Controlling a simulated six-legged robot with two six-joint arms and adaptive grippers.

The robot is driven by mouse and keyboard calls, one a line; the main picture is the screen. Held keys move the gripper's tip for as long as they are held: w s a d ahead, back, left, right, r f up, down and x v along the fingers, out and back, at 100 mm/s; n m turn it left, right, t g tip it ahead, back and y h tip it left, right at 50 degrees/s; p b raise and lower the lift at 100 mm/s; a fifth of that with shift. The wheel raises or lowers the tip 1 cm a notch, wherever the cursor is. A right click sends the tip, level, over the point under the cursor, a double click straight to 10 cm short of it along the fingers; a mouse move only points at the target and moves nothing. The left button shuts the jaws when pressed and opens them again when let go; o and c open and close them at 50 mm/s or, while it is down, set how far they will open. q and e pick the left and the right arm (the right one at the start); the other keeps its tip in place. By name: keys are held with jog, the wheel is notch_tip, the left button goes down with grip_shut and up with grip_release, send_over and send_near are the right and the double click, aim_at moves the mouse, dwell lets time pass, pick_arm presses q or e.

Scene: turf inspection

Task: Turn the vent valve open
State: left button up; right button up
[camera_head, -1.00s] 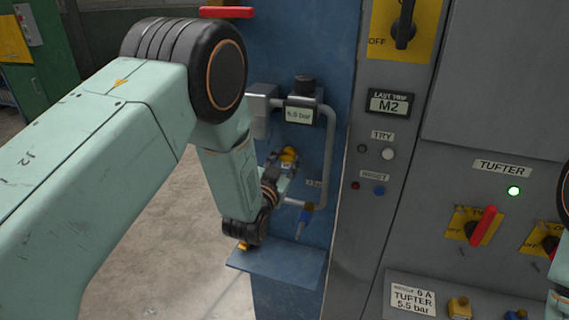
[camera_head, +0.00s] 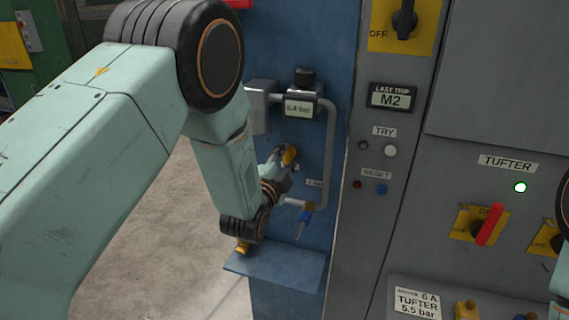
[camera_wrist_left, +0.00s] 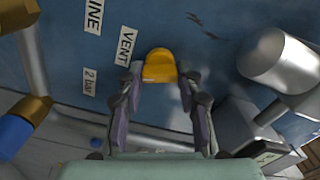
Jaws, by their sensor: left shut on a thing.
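The vent valve's yellow handle (camera_head: 290,154) is on the blue panel below the pressure gauge. In the left wrist view the yellow handle (camera_wrist_left: 160,65) sits beside a VENT label (camera_wrist_left: 126,47). My left gripper (camera_head: 284,160) is at the handle. In the left wrist view its fingers (camera_wrist_left: 161,80) stand on either side of the handle, shut on it. The gauge (camera_head: 299,108) appears to read 0.4 bar. The fingers partly hide the handle's near end. My right gripper is not in view.
A blue-handled valve (camera_head: 304,222) is on the grey pipe (camera_head: 330,150) just below the gripper. A blue ledge (camera_head: 275,270) juts out underneath. The grey control panel (camera_head: 470,100), with switches and buttons, stands to the right.

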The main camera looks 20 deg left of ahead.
pick_arm(q)
jog(key=shift+d+m+b, duration=0.1)
jog(key=shift+m+b, duration=0.5)
jog(key=shift+m, duration=1.4)
jog(key=o, duration=1.1)
jog(key=shift+o, duration=0.2)
jog(key=s, duration=1.2)
jog(key=shift+a, duration=0.25)
